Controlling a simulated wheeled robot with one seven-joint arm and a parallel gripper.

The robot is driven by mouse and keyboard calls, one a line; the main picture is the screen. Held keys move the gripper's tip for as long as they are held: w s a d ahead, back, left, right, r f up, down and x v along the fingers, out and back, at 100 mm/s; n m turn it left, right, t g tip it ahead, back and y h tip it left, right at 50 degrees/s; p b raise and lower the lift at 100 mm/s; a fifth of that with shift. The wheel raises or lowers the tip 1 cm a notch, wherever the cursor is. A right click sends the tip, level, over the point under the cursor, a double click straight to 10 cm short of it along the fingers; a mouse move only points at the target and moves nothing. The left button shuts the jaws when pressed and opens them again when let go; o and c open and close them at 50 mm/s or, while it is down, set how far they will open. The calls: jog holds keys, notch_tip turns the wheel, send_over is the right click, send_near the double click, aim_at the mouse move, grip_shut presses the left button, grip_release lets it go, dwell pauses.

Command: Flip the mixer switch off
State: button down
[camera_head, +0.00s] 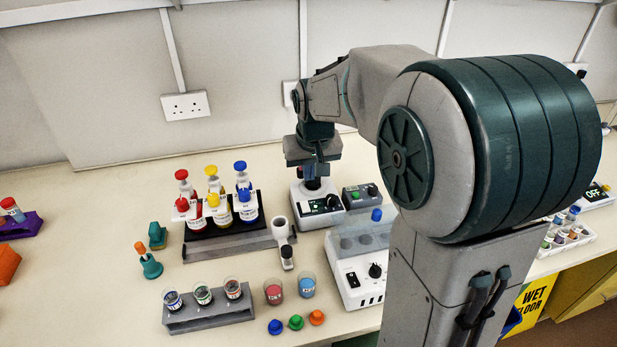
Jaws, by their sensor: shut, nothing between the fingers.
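A small white device with a dark round top and a black front panel (320,205) stands at the back middle of the bench; it looks like the mixer. Its panel has small light markings, too small to read, and I cannot make out its switch position. My gripper (315,175) points down, shut and empty, right over or behind the device's dark top. Whether it touches the device cannot be told. My arm reaches in from the right and hides part of the bench.
A dark box with a green button (361,196) stands right of the mixer. A white box with a black knob (358,284) is in front. A bottle rack (225,241) stands left. A cup rack (210,318) and loose caps are nearer. A display at right (594,192) reads OFF.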

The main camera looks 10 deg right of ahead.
dwell(0.3)
jog(key=b, duration=0.2)
jog(key=w+b, duration=0.1)
jog(key=b, duration=0.2)
jog(key=shift+w+a+r, duration=0.1)
jog(key=shift+w+r, duration=0.1)
jog(key=shift+w, duration=0.05)
send_near(303, 203)
jog(key=p+x, duration=0.1)
jog(key=x, duration=0.4)
jog(key=shift+w+f, duration=0.2)
jog(key=shift+f, duration=0.6)
